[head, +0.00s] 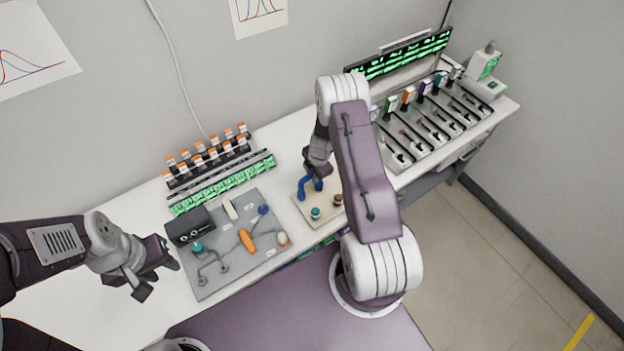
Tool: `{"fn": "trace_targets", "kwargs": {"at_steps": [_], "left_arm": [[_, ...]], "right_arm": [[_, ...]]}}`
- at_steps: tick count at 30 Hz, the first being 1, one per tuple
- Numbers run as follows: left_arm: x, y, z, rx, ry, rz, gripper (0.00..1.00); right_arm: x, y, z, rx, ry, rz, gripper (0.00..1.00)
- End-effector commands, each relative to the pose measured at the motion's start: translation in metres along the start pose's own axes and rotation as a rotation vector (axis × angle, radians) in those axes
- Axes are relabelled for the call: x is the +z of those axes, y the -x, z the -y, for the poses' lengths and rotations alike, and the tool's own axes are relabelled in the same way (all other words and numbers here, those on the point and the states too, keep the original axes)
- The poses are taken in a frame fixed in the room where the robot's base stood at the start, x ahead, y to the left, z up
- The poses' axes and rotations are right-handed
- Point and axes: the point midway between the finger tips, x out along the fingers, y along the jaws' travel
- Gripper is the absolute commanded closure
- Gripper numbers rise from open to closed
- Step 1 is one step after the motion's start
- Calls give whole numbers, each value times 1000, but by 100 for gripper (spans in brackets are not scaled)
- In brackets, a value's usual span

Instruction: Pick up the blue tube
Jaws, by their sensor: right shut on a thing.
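My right gripper (312,182) points down over a small beige tray (327,222) in the middle of the table. It is shut on a blue thing, which I take to be the blue tube (303,188); the jaws and arm partly hide it. I cannot tell whether the tube touches the tray. A teal-topped piece (315,213) and a brown-topped piece (337,200) stand on the tray close by. My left gripper (158,279) is open and empty, beside the left edge of the grey board.
A grey board (240,280) carries an orange piece (247,240), a dark box (189,226) and cables. An orange-capped vial rack (208,156) stands behind it. A row of coloured slots (425,115) and a green-text screen (410,55) are at the right.

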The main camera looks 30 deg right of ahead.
Motion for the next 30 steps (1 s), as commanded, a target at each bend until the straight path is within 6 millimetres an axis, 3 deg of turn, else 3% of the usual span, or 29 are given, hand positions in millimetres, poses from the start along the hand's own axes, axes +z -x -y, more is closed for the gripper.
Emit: {"fn": "trace_targets", "kwargs": {"at_steps": [9, 18, 24, 30], "left_arm": [[1, -14, 0, 0, 0, 0, 64], [6, -55, 1, 0, 0, 0, 64], [7, -65, 1, 0, 0, 0, 64], [7, -66, 1, 0, 0, 0, 64]], "right_arm": [[1, 39, -9, 5, 2, 3, 100], [46, 87, 42, 4, -5, 4, 100], [66, 116, 64, 2, -2, 2, 100], [71, 125, 70, 0, 1, 0, 100]]}}
